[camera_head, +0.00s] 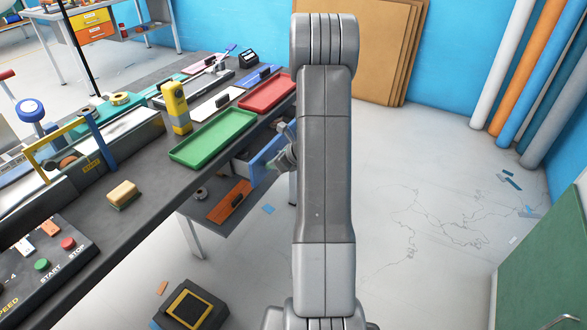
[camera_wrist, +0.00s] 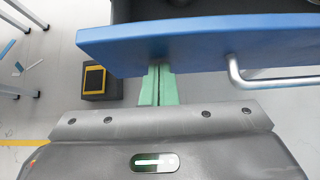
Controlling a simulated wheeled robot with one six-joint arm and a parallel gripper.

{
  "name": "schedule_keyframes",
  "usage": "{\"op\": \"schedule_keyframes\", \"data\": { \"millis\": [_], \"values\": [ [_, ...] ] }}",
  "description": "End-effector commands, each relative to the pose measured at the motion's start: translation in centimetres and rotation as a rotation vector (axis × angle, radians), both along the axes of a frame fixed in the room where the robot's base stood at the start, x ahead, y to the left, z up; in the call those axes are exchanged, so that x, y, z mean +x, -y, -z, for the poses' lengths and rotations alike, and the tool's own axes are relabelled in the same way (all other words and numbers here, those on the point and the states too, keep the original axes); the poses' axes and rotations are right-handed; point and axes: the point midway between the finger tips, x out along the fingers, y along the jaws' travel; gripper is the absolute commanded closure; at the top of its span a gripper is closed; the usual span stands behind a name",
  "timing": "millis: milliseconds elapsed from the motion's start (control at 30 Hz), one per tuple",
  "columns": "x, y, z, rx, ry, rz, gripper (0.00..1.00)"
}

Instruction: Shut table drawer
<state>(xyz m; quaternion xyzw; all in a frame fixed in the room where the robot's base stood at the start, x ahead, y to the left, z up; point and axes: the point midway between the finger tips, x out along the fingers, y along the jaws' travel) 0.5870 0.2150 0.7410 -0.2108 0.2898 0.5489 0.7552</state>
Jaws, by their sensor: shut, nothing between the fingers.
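The table drawer has a blue front, seen in the head view (camera_head: 270,152) under the table's right edge, partly hidden by my arm. It stands out from the table, with its grey side showing behind the front. In the wrist view the blue front (camera_wrist: 190,42) spans the top, with a metal bar handle (camera_wrist: 270,78) at right and a dark drawer interior behind. My gripper (camera_head: 287,157) is at the front's outer side. Its green fingers (camera_wrist: 157,84) are shut and empty, tips at the panel's lower edge, left of the handle; I cannot tell if they touch.
The dark table (camera_head: 150,205) holds a green tray (camera_head: 213,137), a red tray (camera_head: 267,93) and a yellow device (camera_head: 176,108). A black and yellow box (camera_head: 190,305) stands on the floor.

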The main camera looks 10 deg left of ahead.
Motion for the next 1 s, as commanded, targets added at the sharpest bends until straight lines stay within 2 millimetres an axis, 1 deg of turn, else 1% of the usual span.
{"op": "schedule_keyframes", "data": {
  "millis": [33, 200, 300, 400, 600, 1000],
  "values": [
    [0.3, -1.3, -0.2, 0.001, 0.0, -0.005, 1.0],
    [1.4, -4.5, -0.2, 0.001, 0.0, -0.003, 1.0],
    [1.9, -5.9, -0.2, 0.001, 0.0, -0.001, 1.0],
    [2.2, -6.9, -0.1, 0.0, -0.001, -0.001, 1.0],
    [2.6, -7.9, 0.0, 0.0, 0.001, -0.001, 1.0],
    [2.8, -8.3, -0.2, 0.005, 0.004, 0.001, 1.0]
  ]
}}
